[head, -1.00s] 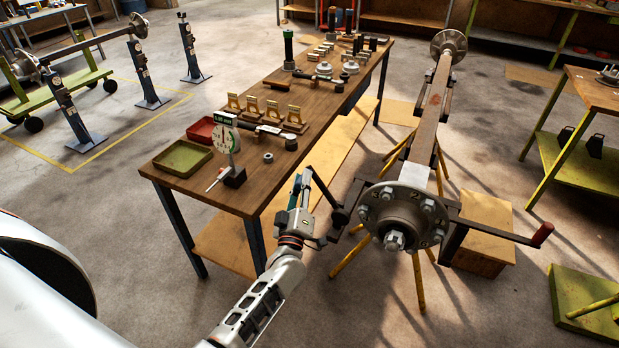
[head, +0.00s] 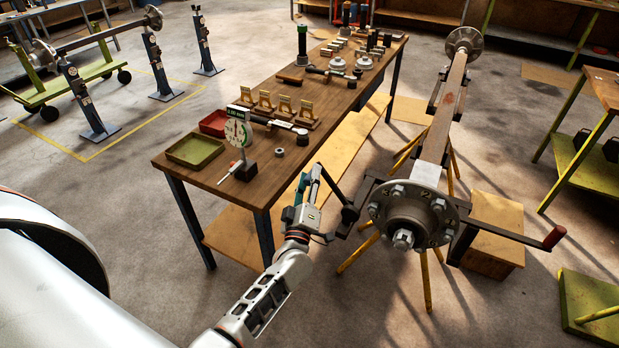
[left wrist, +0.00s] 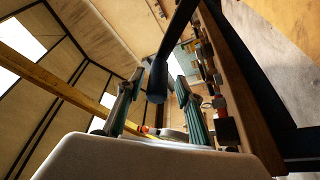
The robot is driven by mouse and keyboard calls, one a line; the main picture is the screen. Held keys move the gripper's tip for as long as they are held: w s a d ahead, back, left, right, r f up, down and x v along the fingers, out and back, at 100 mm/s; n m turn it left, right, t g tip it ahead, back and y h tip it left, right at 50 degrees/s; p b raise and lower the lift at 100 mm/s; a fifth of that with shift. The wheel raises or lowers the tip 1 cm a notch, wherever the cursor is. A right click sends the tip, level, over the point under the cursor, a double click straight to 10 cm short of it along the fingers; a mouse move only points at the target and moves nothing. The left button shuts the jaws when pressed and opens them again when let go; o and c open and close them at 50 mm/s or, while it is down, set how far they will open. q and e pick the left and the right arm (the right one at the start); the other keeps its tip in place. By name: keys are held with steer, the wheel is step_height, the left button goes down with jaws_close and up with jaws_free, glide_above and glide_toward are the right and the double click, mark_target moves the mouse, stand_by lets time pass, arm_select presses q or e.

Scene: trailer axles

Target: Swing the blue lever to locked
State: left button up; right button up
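The trailer axle (head: 440,130) stands lengthwise on yellow-legged supports, with its near hub (head: 412,212) facing me. A dark lever (head: 335,190), which looks blue-black, rises at the left of this hub; its colour is hard to tell here. My left gripper (head: 312,176) is just left of this lever, with its fingers pointing up and away. In the left wrist view, the two teal fingers of my left gripper (left wrist: 157,98) stand apart. The dark lever's rounded end (left wrist: 157,88) shows between them, with visible gaps on both sides. My right gripper is not in view.
A wooden workbench (head: 232,190) with gauges, trays and tools stands close left of my left gripper. A red-tipped arm (head: 553,237) sticks out right of the hub. A wooden box (head: 492,225) stands beneath it. A green stand (head: 590,310) is at the lower right.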

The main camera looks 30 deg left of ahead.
arm_select(q)
steer(key=v, duration=1.2)
stand_by(0.3)
steer(key=s+d+f+m+g+h, duration=0.3)
steer(key=s+f+m+g+h, duration=0.1)
steer(key=s+f+m, duration=0.3)
steer(key=s+d+f+m+g+h, duration=0.3)
steer(key=s+f+m, duration=0.5)
steer(key=s+m, duration=0.3)
steer(key=shift+s+d+g+h, duration=0.3)
steer(key=shift+s+g+h, duration=0.45)
steer(key=shift+g, duration=0.35)
